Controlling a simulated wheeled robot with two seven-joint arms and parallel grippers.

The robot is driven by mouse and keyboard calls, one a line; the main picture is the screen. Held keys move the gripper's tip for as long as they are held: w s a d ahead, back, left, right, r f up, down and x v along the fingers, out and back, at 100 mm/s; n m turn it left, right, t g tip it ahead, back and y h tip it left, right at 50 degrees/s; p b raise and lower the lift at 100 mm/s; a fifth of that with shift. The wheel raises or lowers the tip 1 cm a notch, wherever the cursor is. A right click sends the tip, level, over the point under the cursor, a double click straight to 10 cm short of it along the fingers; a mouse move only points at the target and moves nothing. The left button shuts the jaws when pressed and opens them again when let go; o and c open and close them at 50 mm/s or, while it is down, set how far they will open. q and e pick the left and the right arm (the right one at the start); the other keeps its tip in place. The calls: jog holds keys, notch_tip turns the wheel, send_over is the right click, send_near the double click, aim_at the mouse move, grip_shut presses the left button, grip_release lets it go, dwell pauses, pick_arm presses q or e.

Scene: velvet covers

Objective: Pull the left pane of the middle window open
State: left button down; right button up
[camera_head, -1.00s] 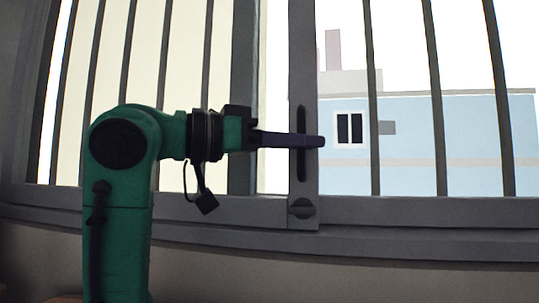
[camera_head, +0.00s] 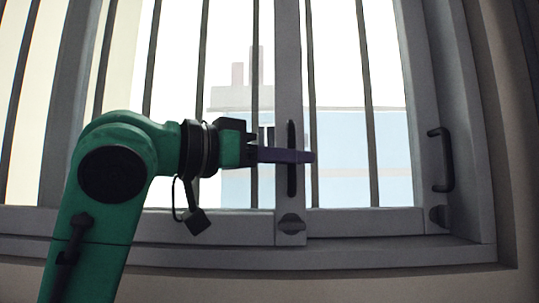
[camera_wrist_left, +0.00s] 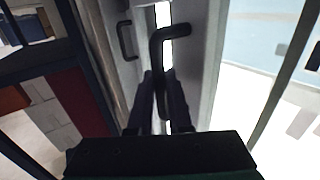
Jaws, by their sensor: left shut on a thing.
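The grey window pane's upright edge (camera_head: 288,80) stands near the middle of the head view. It carries a long black handle (camera_head: 292,158), which also shows as a bent bar in the wrist view (camera_wrist_left: 172,42). My left gripper (camera_head: 308,156) reaches in from the left at the handle's height. In the wrist view, the left gripper (camera_wrist_left: 161,95) has one finger on each side of the handle's upright bar and is shut on it. My right gripper is in no view.
A second black handle (camera_head: 440,160) sits on the upright at the right. Dark vertical bars (camera_head: 368,110) cross the window. A grey sill (camera_head: 380,255) runs below. Pale buildings (camera_head: 370,150) show outside.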

pick_arm(q)
jog(key=shift+d, duration=1.05)
jog(key=shift+d, duration=0.15)
jog(key=c, duration=1.1)
grip_release()
jog(key=shift+c, duration=0.2)
jog(key=b+v, duration=0.5)
jog(key=v, duration=0.9)
jog(key=shift+b, duration=0.3)
jog(key=shift+s, duration=0.1)
